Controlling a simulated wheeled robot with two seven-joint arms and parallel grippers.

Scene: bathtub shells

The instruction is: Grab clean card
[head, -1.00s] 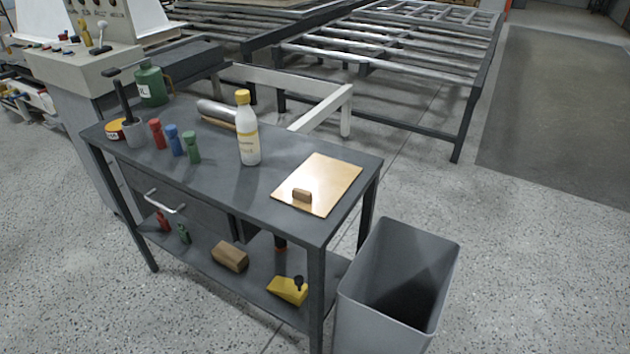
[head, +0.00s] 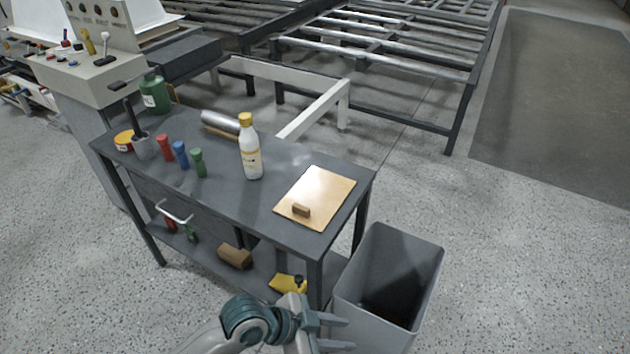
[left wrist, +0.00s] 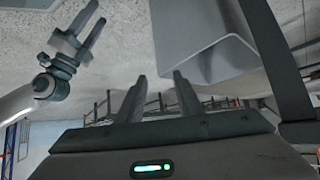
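A flat tan sheet (head: 325,190), the only card-like thing I see, lies on the right end of the dark workbench top (head: 225,200). I cannot tell for sure that it is the clean card. A small brown block (head: 301,210) sits on its near edge. My left gripper (head: 345,334) is low in front of the bench, beside the grey bin, well below and apart from the sheet. Its fingers are spread and empty, also in the left wrist view (left wrist: 160,92). My right gripper (left wrist: 92,27) shows at upper left there, fingers apart and empty.
A white bottle with yellow cap (head: 250,150) stands left of the sheet. Red, blue and green small bottles (head: 180,154) stand farther left. An open grey bin (head: 390,285) stands at the bench's right end.

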